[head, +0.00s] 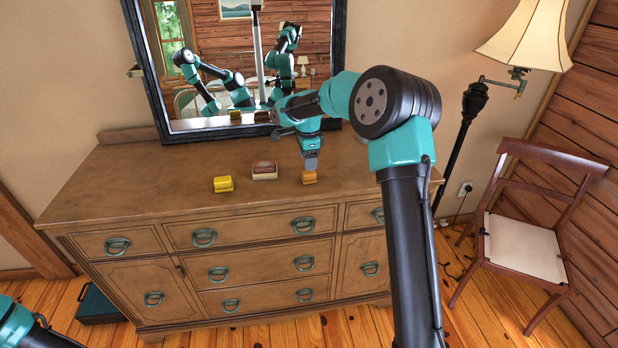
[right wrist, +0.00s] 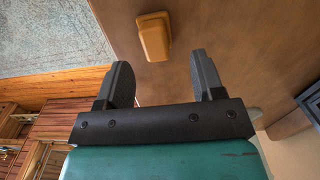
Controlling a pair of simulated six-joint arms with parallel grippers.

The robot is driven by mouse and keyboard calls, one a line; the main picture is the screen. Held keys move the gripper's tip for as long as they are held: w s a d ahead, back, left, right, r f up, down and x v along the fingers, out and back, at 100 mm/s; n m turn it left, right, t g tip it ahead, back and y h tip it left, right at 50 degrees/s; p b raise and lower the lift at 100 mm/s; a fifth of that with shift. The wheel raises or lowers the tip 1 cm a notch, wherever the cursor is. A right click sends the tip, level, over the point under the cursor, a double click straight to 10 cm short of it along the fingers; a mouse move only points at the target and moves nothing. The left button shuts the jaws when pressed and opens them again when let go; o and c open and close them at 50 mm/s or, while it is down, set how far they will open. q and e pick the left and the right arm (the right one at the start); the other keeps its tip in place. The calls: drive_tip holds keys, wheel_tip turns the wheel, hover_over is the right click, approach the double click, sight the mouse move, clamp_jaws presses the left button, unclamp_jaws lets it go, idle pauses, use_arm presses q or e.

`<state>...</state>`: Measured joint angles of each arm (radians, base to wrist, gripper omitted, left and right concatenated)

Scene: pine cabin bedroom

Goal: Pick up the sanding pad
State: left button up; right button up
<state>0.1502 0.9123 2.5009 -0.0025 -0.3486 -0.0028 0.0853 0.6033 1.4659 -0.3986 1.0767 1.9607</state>
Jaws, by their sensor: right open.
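An orange-tan block (head: 309,178), which looks like the sanding pad, lies on the dresser top near its front edge. In the right wrist view the block (right wrist: 155,37) has a raised, rounded top and sits beyond the fingertips, between their lines. My right gripper (head: 311,166) is just above the block, pointing down, and overlaps it in the head view. Its two fingers (right wrist: 160,77) are apart with nothing between them. Part of my left arm shows at the lower left of the head view; its gripper is out of frame.
A brown and white brush-like block (head: 265,171) and a yellow block (head: 222,184) lie left of the gripper on the dresser (head: 130,190). A dark-framed mirror (head: 160,80) stands behind. A floor lamp (head: 525,40) and a chair (head: 525,230) are at right.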

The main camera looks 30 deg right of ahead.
sight(309, 176)
drive_tip(key=shift+s+f, duration=0.15)
drive_tip(key=shift+f, duration=1.15)
drive_tip(key=shift+s+f, duration=0.15)
drive_tip(key=shift+f, duration=1.1)
drive_tip(key=c, duration=1)
drive_tip(key=shift+r, duration=0.15)
